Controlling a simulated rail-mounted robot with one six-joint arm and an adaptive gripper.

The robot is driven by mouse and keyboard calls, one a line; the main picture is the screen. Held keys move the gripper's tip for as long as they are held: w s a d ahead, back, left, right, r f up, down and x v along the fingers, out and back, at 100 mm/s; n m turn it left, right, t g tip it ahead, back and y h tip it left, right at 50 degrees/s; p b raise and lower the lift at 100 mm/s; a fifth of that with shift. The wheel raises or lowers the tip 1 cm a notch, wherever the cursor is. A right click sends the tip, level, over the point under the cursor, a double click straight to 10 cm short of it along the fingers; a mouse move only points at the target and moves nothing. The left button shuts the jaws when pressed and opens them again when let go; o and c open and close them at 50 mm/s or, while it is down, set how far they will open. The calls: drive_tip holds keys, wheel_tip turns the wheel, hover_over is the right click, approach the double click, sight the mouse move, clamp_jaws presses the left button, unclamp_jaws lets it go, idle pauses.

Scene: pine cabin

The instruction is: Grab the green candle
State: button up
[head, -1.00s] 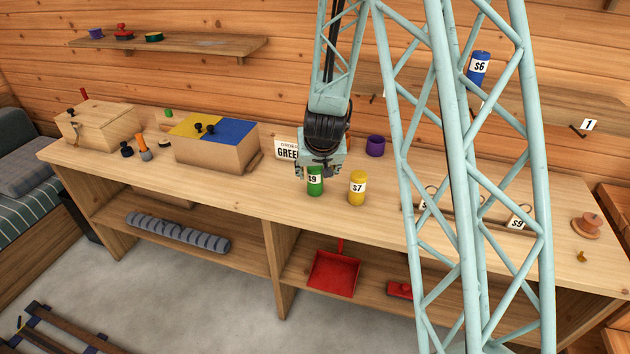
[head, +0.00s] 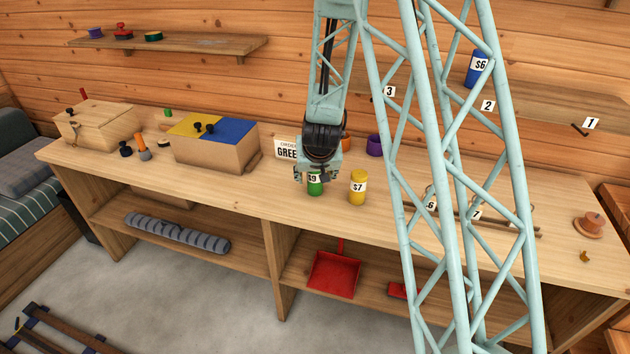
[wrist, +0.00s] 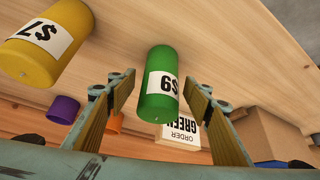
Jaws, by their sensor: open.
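The green candle (head: 315,187) stands upright on the workbench with a white $9 label. My gripper (head: 315,179) is over its upper part in the head view and hides some of it. In the wrist view the green candle (wrist: 161,84) lies between the two open, wood-faced fingers of my gripper (wrist: 165,100). Gaps show on both sides, so the fingers do not grip it. A yellow candle (head: 357,188) labelled $7 stands just right of the green one; the wrist view also shows it (wrist: 55,38), at upper left.
An order sign (head: 286,148) with a partly hidden word starting "GREE" stands behind the candle. A purple cup (head: 374,145) and an orange item (head: 346,144) are behind too. A box with yellow and blue lids (head: 216,155) is left. The bench front is clear.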

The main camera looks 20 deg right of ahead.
drive_tip(key=shift+c, duration=0.7)
drive_tip(key=c, duration=0.9)
drive_tip(key=shift+r, duration=0.15)
drive_tip(key=shift+r+p, duration=0.75)
drive_tip(key=shift+r, duration=0.95)
drive_tip(key=shift+s+a+r+b, duration=0.2)
drive_tip(key=shift+s+a+b, duration=0.25)
drive_tip(key=shift+s, duration=2.15)
drive_tip(key=shift+s+a+r+b, duration=0.25)
drive_tip(key=shift+s+a+b, duration=0.15)
drive_tip(key=shift+s, duration=2.25)
drive_tip(key=shift+s+a+r+b, duration=0.2)
drive_tip(key=shift+s+a+b, duration=0.25)
drive_tip(key=shift+s, duration=2.15)
drive_tip(key=shift+d, duration=0.1)
